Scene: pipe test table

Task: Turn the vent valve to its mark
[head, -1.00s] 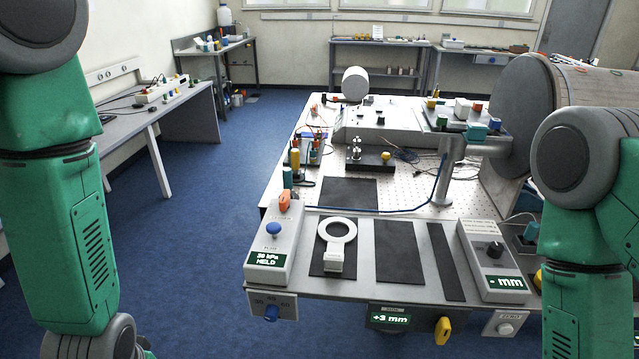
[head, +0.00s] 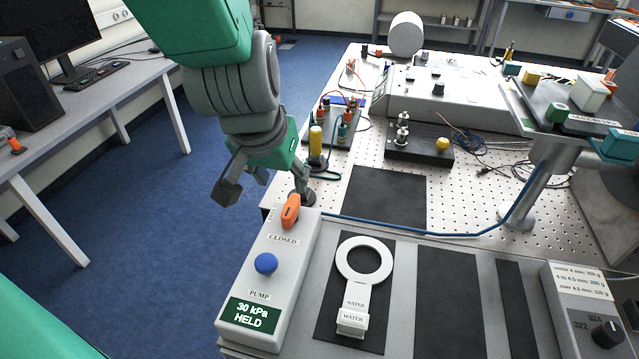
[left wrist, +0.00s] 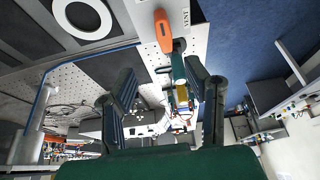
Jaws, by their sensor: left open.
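The vent valve is an orange handle (head: 291,211) at the far end of the grey pump box (head: 255,310), above the word CLOSED. The handle points roughly along the box. It also shows in the left wrist view (left wrist: 163,30), beside the word VENT. The display (head: 249,314) reads 30 kPa HELD. My left gripper (head: 265,188) is open and empty just beyond and left of the valve, its fingers spread. In the left wrist view the open fingers (left wrist: 160,72) are apart from the orange handle. My right gripper is not in view.
A blue pump button (head: 265,263) sits on the same box. A white ring-shaped piece (head: 364,262) lies on a dark mat to the right. Floor left of the table is clear.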

